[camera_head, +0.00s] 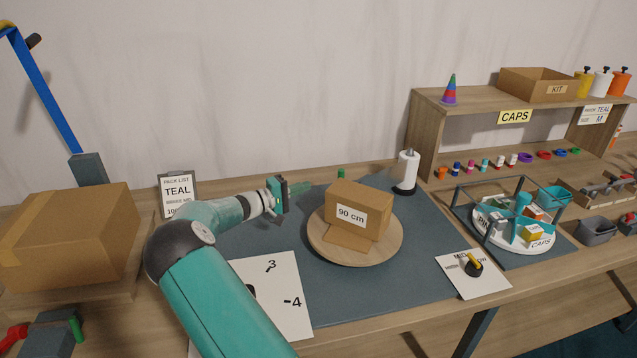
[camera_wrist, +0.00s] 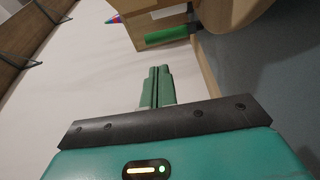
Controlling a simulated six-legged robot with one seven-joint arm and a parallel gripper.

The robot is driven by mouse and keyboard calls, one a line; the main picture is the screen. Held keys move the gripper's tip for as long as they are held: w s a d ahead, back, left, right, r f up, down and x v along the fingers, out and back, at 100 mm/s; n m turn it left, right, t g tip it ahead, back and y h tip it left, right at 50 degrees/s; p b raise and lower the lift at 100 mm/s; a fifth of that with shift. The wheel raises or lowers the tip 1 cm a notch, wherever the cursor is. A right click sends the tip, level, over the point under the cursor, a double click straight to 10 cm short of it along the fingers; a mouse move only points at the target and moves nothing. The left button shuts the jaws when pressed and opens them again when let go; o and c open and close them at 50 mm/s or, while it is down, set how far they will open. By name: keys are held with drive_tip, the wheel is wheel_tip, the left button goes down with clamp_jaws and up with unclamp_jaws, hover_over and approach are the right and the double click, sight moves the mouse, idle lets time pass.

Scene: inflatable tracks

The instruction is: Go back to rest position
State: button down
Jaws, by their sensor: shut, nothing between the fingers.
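My gripper (camera_head: 300,188) is at the end of my teal arm, above the dark mat (camera_head: 420,275) on the bench. It points to the right, just left of a cardboard box (camera_head: 358,209) labelled "90 cm". The box sits on a round wooden board (camera_head: 325,240). In the wrist view my green fingers (camera_wrist: 157,88) are shut together with nothing between them. The fingertips are apart from the box in the head view.
A large cardboard box (camera_head: 70,238) stands at the left. A white roll (camera_head: 407,170) stands behind the board. A round framed tray (camera_head: 490,222), a shelf (camera_head: 425,125) and grey bins (camera_head: 597,230) are at the right. A numbered sheet (camera_head: 285,290) lies in front.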

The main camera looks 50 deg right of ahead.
drive_tip(key=v, duration=0.4)
drive_tip(key=shift+w+a, duration=0.1)
drive_tip(key=shift+a, duration=0.05)
drive_tip(key=s+a+r+n+t+y, duration=0.1)
drive_tip(key=s+a+r+t+y, duration=0.2)
drive_tip(key=s+a, duration=0.6)
drive_tip(key=s+a+r+n+t+y, duration=0.1)
drive_tip(key=s+a+r+t+y, duration=0.2)
drive_tip(key=a, duration=1.4)
drive_tip(key=s+a+r+n+t+y, duration=0.1)
drive_tip(key=s+a+r+t+y, duration=0.3)
drive_tip(key=s+a+y, duration=0.7)
drive_tip(key=s+a+r, duration=0.2)
drive_tip(key=s+a, duration=0.1)
drive_tip(key=s, duration=0.3)
drive_tip(key=shift+r, duration=0.2)
drive_tip(key=c, duration=2.2)
unclamp_jaws()
